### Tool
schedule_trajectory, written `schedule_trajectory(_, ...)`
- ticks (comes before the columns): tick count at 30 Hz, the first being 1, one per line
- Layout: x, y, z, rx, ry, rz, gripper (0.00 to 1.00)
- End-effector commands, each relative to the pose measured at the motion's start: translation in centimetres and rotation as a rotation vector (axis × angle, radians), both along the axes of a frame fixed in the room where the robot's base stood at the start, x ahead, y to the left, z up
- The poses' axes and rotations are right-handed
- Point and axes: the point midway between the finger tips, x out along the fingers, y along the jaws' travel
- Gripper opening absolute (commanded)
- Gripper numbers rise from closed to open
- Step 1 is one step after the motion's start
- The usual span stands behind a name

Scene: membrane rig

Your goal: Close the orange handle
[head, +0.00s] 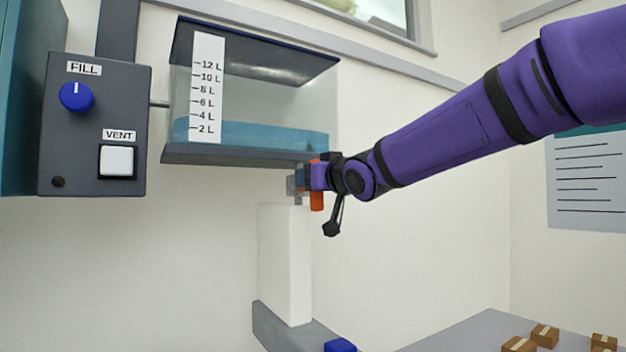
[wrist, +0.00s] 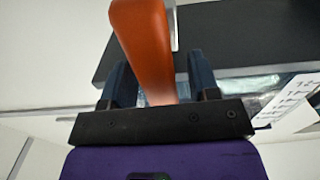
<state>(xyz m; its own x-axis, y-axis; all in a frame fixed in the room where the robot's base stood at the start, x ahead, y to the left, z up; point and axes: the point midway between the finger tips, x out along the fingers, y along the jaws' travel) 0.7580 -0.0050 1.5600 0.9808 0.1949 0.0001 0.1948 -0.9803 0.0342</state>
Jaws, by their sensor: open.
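The orange handle (head: 317,201) sits just under the front right corner of the clear tank, and its lower part hangs down beside my gripper (head: 300,180). In the wrist view the orange handle (wrist: 146,45) is large and runs down between the two dark fingers of my gripper (wrist: 160,78). The fingers are apart on either side of it, with a gap to the left finger and a gap to the right one. In the head view my wrist and fingers hide part of the handle and the valve behind it.
The tank (head: 250,104) holds blue liquid a little above the 2 L mark. A control box (head: 120,80) with a blue FILL knob (head: 76,97) and white VENT button (head: 117,161) is at left. A white column (head: 285,265) stands below the valve. Small boxes (head: 545,336) lie at lower right.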

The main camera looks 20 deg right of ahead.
Motion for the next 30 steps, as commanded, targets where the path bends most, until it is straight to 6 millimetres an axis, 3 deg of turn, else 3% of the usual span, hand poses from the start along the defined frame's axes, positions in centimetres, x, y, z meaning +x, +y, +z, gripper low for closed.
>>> schedule_trajectory(12,0.77,0.13,-0.03,0.000,0.000,0.000,0.55)
schedule_trajectory(14,0.76,0.14,-0.02,0.000,0.000,0.000,0.46)
schedule_trajectory(19,0.75,0.14,-0.02,0.000,0.000,0.000,0.07)
schedule_trajectory(30,0.73,0.19,-0.03,-0.045,-0.009,-0.001,0.06)
